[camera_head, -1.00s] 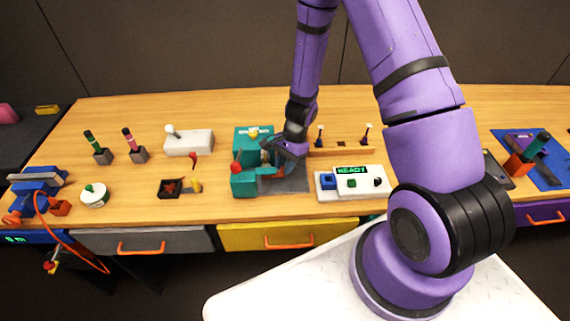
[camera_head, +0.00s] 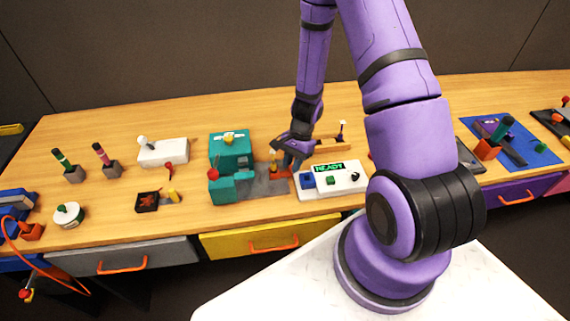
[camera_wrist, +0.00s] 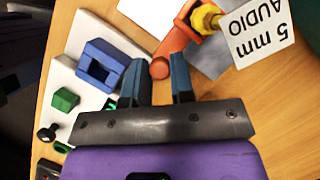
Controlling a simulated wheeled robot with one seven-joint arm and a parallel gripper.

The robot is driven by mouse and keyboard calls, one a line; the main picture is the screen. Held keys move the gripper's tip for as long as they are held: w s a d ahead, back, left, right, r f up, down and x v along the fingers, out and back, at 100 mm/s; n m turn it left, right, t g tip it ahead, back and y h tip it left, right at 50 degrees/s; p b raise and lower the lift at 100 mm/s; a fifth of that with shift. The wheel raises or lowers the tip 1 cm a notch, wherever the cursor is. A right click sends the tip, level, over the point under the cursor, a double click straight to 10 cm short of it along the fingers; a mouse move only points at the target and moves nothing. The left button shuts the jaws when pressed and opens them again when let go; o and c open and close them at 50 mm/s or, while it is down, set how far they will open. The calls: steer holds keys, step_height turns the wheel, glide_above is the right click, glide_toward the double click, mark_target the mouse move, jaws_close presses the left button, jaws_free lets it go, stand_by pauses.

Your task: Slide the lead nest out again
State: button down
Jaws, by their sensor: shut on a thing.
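The lead nest (camera_wrist: 207,45) is an orange piece in the wrist view, with a round orange knob (camera_wrist: 160,68) at its near end. A yellow hex-shaped part and a white tag (camera_wrist: 258,32) reading "5 mm AUDIO" are at its far end. In the head view the nest (camera_head: 276,174) is at the right part of the grey plate, clear of the teal press (camera_head: 229,150). My gripper (camera_wrist: 158,75) is shut on the knob, one blue finger on each side. In the head view my gripper (camera_head: 290,160) partly hides the nest.
A white panel (camera_head: 342,186) with a READY display, blue socket and green button stands close right of my gripper. A wooden rack (camera_head: 333,144) is behind. A white box (camera_head: 163,152) and dark tray (camera_head: 148,202) stand left.

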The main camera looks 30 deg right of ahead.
steer(key=shift+d, duration=0.25)
steer(key=c, duration=1)
jaws_free()
steer(key=shift+s+d, duration=0.1)
steer(key=shift+r, duration=0.1)
